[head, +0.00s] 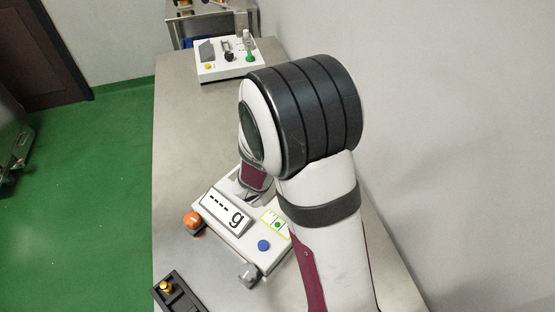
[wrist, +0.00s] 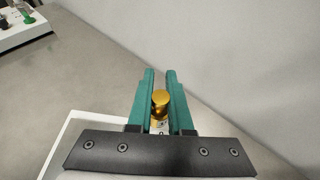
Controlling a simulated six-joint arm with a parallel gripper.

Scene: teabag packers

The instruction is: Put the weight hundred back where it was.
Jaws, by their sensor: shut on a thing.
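A brass knobbed weight (wrist: 160,101), which I take to be the weight hundred, is between the teal fingers of my gripper (wrist: 161,92) in the wrist view. The gripper is shut on it. The fingers and held weight are hidden behind my arm in the head view. A white scale (head: 235,255) stands under my arm, its display reading dashes and "g". I cannot tell whether the weight touches the scale. A black weight holder (head: 182,300) is at the bottom left of the head view, with another small brass weight (head: 166,287) in it.
The scale has an orange knob (head: 192,220), a grey knob (head: 248,275) and a blue button (head: 264,245). A white device (head: 229,66) stands at the table's far end. The grey table (head: 185,140) is clear between them. A wall runs along the right.

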